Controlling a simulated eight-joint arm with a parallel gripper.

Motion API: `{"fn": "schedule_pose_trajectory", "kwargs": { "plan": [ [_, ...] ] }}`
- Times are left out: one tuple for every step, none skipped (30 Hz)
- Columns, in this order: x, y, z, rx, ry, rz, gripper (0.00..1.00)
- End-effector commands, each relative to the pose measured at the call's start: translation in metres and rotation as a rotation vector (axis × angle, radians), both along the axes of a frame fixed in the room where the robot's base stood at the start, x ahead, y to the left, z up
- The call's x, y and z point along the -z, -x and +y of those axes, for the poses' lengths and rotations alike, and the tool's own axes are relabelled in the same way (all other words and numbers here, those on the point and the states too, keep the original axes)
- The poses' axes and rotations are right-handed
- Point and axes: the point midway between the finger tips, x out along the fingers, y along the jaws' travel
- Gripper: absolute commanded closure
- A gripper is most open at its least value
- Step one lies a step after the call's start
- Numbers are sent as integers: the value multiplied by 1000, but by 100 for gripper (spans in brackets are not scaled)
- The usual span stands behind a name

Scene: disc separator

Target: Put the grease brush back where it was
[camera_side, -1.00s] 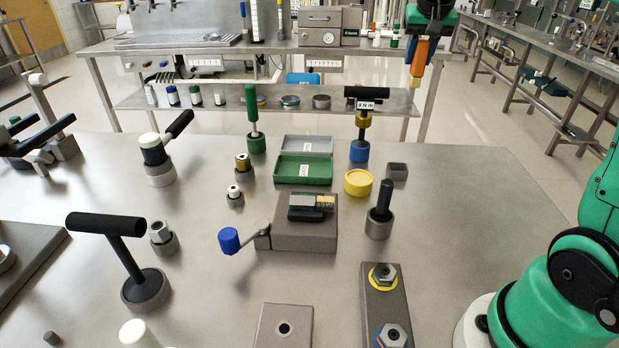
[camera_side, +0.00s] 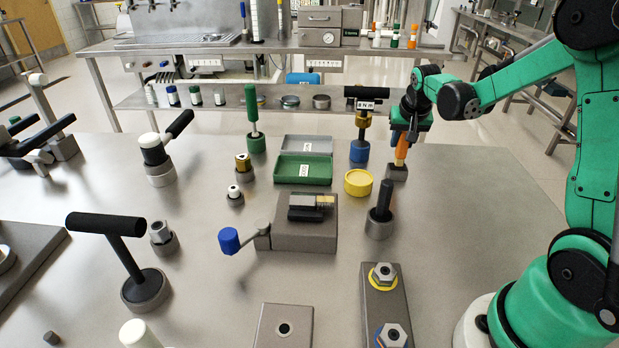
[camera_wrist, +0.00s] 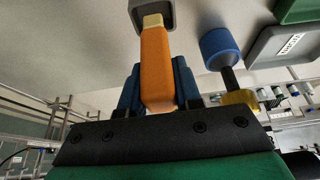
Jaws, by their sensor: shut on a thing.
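The grease brush has an orange handle (camera_side: 402,150) and stands nearly upright, a little tilted. In the wrist view its orange handle (camera_wrist: 156,70) lies between my fingers, with a pale lower end. My gripper (camera_side: 404,135) is shut on the upper handle; its dark blue fingers flank the brush in the wrist view (camera_wrist: 157,88). The small grey square holder (camera_side: 397,173) is directly beneath the brush. The brush's lower end is at the holder's opening, also seen in the wrist view (camera_wrist: 136,14). How deep it sits is hidden.
A blue-based tool with a black T-handle (camera_side: 359,150) stands close left of the holder. A yellow round tin (camera_side: 358,183), a green open box (camera_side: 303,170) and a black-handled tool in a grey base (camera_side: 380,215) are nearby. The table right of the holder is clear.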

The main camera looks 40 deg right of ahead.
Motion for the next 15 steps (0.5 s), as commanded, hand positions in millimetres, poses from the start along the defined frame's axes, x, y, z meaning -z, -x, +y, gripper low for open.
{"fn": "schedule_pose_trajectory", "kwargs": {
  "plan": [
    [7, 0, 0, 0, 0, 0, 100],
    [10, 0, 0, 0, 0, 0, 100],
    [14, 0, 0, 0, 0, 0, 100],
    [16, 0, 0, 0, 0, 0, 100],
    [17, 0, 0, 0, 0, 0, 100],
    [17, 0, 0, 0, 0, 0, 100],
    [17, 0, 0, 0, 0, 0, 100],
    [17, 0, 0, 0, 0, 0, 100],
    [17, 0, 0, 0, 0, 0, 100],
    [17, 0, 0, 0, 0, 0, 100],
    [17, 0, 0, 0, 0, 0, 100],
    [17, 0, 0, 0, 0, 0, 100],
    [18, 0, 0, 0, 0, 0, 100],
    [18, 0, 0, 0, 0, 0, 100],
    [20, 0, 0, 0, 0, 0, 100]
  ]
}}
